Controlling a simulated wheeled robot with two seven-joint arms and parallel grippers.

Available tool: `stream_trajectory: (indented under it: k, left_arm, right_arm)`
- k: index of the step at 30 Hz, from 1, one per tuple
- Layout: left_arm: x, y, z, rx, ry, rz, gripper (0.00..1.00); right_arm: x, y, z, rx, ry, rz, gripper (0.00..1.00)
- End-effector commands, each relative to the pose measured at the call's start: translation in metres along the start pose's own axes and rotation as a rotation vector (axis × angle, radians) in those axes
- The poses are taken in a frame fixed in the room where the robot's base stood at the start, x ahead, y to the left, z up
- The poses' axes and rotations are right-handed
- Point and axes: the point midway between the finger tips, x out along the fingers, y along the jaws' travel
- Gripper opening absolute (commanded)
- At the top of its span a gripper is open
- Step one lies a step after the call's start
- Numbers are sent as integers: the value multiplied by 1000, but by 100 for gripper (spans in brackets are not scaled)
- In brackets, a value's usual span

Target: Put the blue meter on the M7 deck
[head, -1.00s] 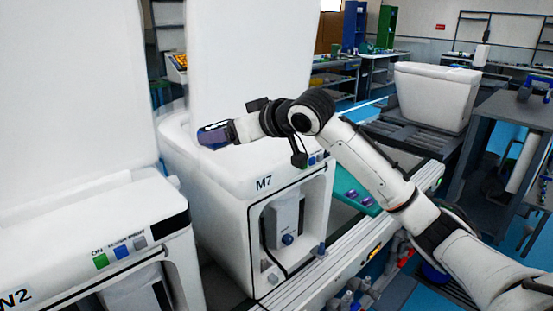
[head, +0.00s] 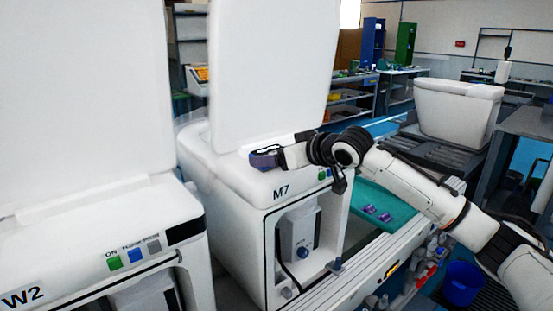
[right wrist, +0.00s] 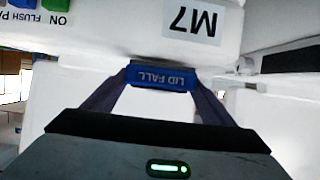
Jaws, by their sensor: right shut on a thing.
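The blue meter (right wrist: 160,76) reads "LID FALL" in the right wrist view. My right gripper (head: 265,157) is shut on it, with one dark finger on each side. In the head view the fingers hide most of the meter. The M7 deck (head: 222,160) is the white top of the station with the M7 label (head: 281,191). The gripper is over the deck's front part, just behind and above that label. I cannot tell whether the meter touches the deck. My left gripper is out of view.
A tall white lid (head: 265,65) stands upright behind the gripper. The W2 station (head: 90,235) is at the left. A teal mat (head: 395,205) with purple pieces lies right of M7, under my arm. A white tank (head: 455,112) stands further back.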

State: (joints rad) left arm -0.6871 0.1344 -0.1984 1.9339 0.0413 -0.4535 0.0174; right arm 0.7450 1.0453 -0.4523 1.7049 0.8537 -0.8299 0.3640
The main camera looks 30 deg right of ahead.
Motion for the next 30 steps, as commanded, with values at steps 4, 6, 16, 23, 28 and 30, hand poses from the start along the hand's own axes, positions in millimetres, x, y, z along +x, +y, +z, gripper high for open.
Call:
stream_trajectory:
  k: [4,6,16,23,28,30]
  left_arm:
    - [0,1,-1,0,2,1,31]
    - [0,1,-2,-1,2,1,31]
    - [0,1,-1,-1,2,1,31]
    - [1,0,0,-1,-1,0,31]
    - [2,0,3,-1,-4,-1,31]
    - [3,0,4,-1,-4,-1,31]
  right_arm:
    - [1,0,3,-1,6,0,49]
    - [1,0,3,-1,5,0,49]
    - [3,0,7,0,2,0,97]
    - [3,0,7,0,2,0,97]
    - [-5,1,5,-1,1,2,97]
    - [-15,1,6,-3,0,2,97]
